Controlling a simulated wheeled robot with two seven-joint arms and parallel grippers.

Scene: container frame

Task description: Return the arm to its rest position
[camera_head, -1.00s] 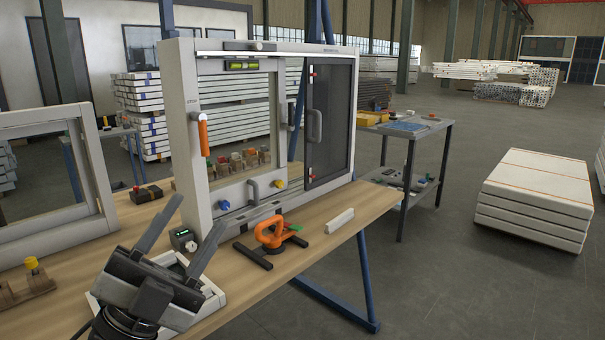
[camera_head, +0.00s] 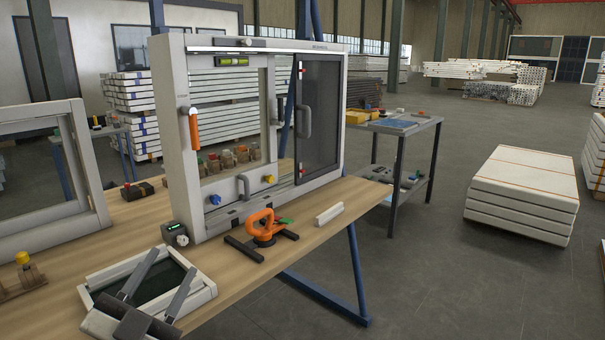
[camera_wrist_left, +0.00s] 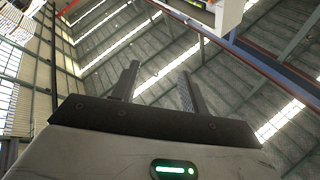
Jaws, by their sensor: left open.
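My left gripper (camera_head: 160,286) is at the bottom left of the head view, with its two dark fingers spread apart and nothing between them. It shows over the near side of a small white frame (camera_head: 207,284) that lies on the bench and partly hides that frame. In the left wrist view the same open fingers (camera_wrist_left: 159,88) point up toward the roof, with empty space between them. My right gripper does not show.
A large window frame (camera_head: 172,130) stands on the wooden bench (camera_head: 330,195). An orange suction lifter (camera_head: 262,228) and a white strip (camera_head: 329,214) lie in front of it. Another frame (camera_head: 92,170) stands at the left. A side table (camera_head: 408,127) and stacked panels (camera_head: 523,190) are to the right.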

